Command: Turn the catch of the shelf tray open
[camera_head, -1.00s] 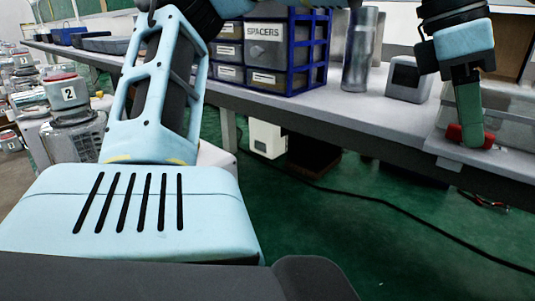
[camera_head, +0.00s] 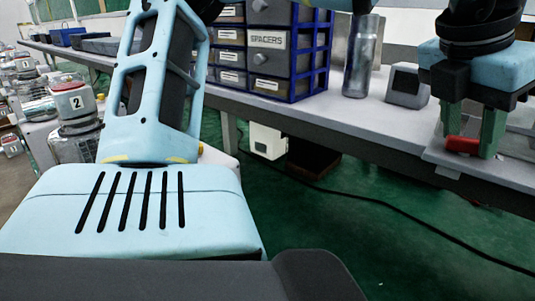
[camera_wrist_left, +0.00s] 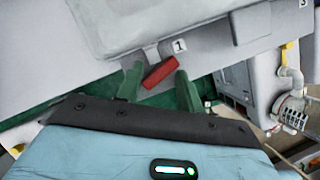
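The red catch (camera_head: 462,145) is at the front edge of the shelf, at the right of the head view. In the left wrist view the red catch (camera_wrist_left: 160,73) lies slantwise between the fingertips, beside a label "1". The grey shelf tray (camera_wrist_left: 125,25) is just beyond it. My left gripper (camera_head: 470,145) points down with its two green fingers apart, one on each side of the catch. In the left wrist view the fingers (camera_wrist_left: 160,78) are close to the catch's ends; I cannot tell whether they touch it. My right gripper is not in view.
A blue-framed drawer unit marked "SPACERS" (camera_head: 268,40), a metal cylinder (camera_head: 359,60) and a grey box (camera_head: 407,86) stand on the bench left of the gripper. A valve with pipework (camera_wrist_left: 290,108) is at the right of the wrist view. Green floor lies below.

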